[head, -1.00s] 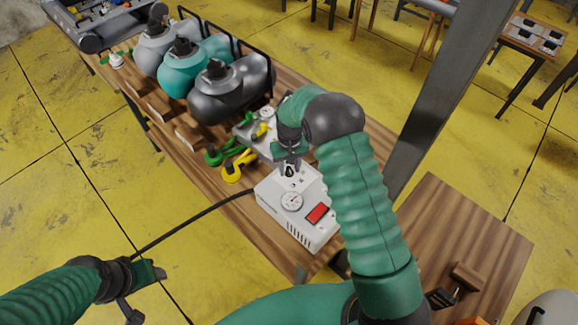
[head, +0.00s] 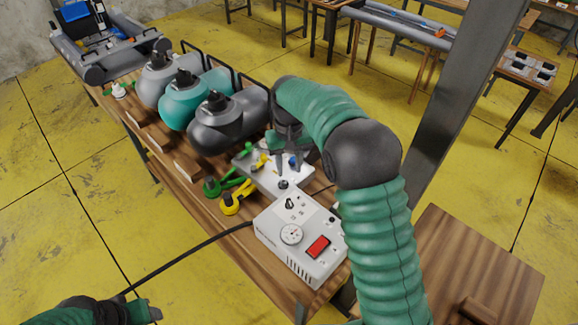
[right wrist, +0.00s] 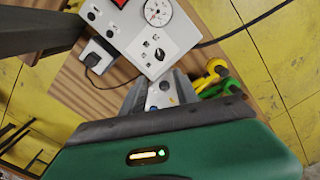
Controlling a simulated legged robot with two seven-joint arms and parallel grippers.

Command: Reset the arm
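My right arm, green and ribbed, reaches over the wooden bench (head: 225,225). Its gripper (head: 294,168) points down above a light grey tray (head: 262,180) with small parts, just behind a white box with a dial and red switch (head: 302,245). The two dark fingers stand apart with nothing seen between them. In the right wrist view the fingers (right wrist: 160,92) are also spread, and the white box (right wrist: 160,38) lies beyond them. My left gripper (head: 148,313) shows only partly at the lower left edge, over the floor, and its fingers cannot be made out.
Green (head: 220,184) and yellow (head: 238,198) hose fittings lie left of the tray. Grey, teal and dark pumps or tanks (head: 225,125) stand along the bench. A black cable (head: 190,247) runs left from the box. A grey post (head: 455,105) rises at the right.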

